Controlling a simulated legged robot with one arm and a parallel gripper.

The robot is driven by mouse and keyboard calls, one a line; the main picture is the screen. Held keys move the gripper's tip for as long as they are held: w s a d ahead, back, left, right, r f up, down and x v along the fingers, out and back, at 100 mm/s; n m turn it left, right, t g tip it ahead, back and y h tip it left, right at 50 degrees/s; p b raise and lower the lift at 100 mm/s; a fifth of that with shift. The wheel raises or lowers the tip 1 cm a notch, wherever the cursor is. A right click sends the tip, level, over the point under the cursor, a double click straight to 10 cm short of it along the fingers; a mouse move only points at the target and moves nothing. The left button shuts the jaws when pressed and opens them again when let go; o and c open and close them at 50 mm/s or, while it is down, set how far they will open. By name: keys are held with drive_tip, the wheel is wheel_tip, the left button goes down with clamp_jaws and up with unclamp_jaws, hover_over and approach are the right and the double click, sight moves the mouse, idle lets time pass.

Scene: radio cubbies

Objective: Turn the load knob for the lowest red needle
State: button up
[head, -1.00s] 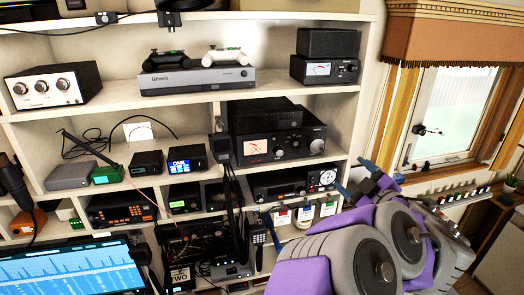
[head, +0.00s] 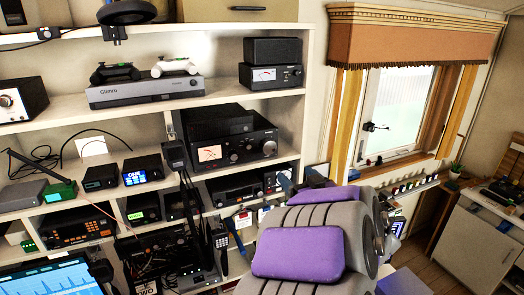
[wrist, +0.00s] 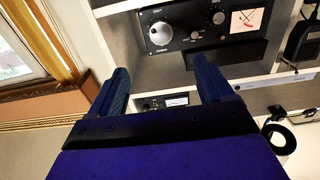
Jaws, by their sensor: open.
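A black radio (head: 232,148) on the middle shelf has a lit meter (head: 210,153) with a red needle. Its knobs lie right of the meter. A smaller black unit (head: 271,76) on the shelf above also has a lit needle meter. The wrist view is upside down: it shows the radio's large silver knob (wrist: 160,33), a smaller knob (wrist: 218,18) and the red-needle meter (wrist: 244,20). Knob labels are too small to read. My gripper (wrist: 163,86) is open and empty, its blue fingers apart from the radio. In the head view my arm mostly hides it.
Another black radio (head: 238,186) sits on the shelf below. A grey console (head: 144,91) with two controllers stands upper left. A black handheld radio (head: 221,240) stands low in front of the shelves. The window (head: 402,108) is at the right.

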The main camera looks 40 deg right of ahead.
sight(270, 149)
drive_tip(key=p+x, duration=0.4)
drive_tip(key=x, duration=1.2)
drive_tip(key=shift+w+r+p, duration=0.1)
drive_tip(key=shift+w+p, duration=0.2)
drive_tip(key=shift+p, duration=0.05)
